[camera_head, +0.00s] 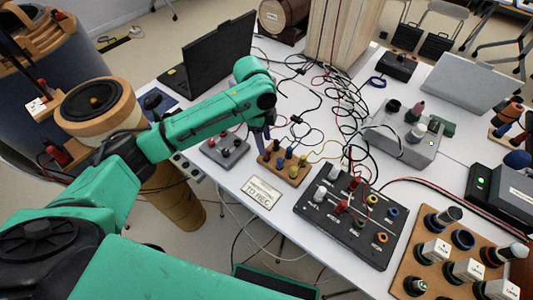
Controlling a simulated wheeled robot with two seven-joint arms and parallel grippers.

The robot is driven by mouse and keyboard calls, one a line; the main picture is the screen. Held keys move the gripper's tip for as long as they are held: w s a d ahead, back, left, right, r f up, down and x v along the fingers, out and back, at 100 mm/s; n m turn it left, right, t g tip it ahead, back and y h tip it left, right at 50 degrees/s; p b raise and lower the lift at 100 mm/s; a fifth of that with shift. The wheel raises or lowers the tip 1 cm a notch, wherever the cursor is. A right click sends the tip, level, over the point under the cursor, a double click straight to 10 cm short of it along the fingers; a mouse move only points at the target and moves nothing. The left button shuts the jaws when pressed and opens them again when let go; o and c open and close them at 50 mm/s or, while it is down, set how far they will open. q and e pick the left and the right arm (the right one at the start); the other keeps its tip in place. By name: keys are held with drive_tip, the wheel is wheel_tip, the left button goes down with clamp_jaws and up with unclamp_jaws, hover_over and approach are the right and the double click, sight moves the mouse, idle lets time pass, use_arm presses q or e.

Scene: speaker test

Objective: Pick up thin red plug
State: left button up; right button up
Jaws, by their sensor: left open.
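My left arm reaches from the left over the table. Its gripper (263,143) points down at the back left of a small wooden block (272,171) with dark blue and yellow plugs. It is open, small and partly hidden by the arm, and I cannot tell whether it touches anything. Red plugs stand on the black panel (330,226) to the right: one at its back (354,184) and one nearer its middle (341,206). I cannot tell which is the thin red plug. My right gripper is not in view.
A grey box (226,155) with plugs sits left of the wooden block, and a "TO REC" label (262,192) lies in front. Tangled cables (335,100) cover the table behind. A laptop (212,58) stands back left. A wooden plug board (405,270) is at the front right.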

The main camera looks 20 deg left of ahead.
use_arm(q)
drive_tip(key=f, duration=0.5)
drive_tip(key=shift+s+d, duration=0.1)
drive_tip(key=shift+d, duration=0.25)
clamp_jaws()
drive_tip(key=shift+r, duration=0.15)
wheel_tip(320, 180, up, 20)
drive_tip(key=shift+p, duration=0.4)
wheel_tip(320, 180, up, 4)
drive_tip(key=p, duration=0.6)
hover_over(267, 151)
drive_tip(key=shift+a, duration=0.15)
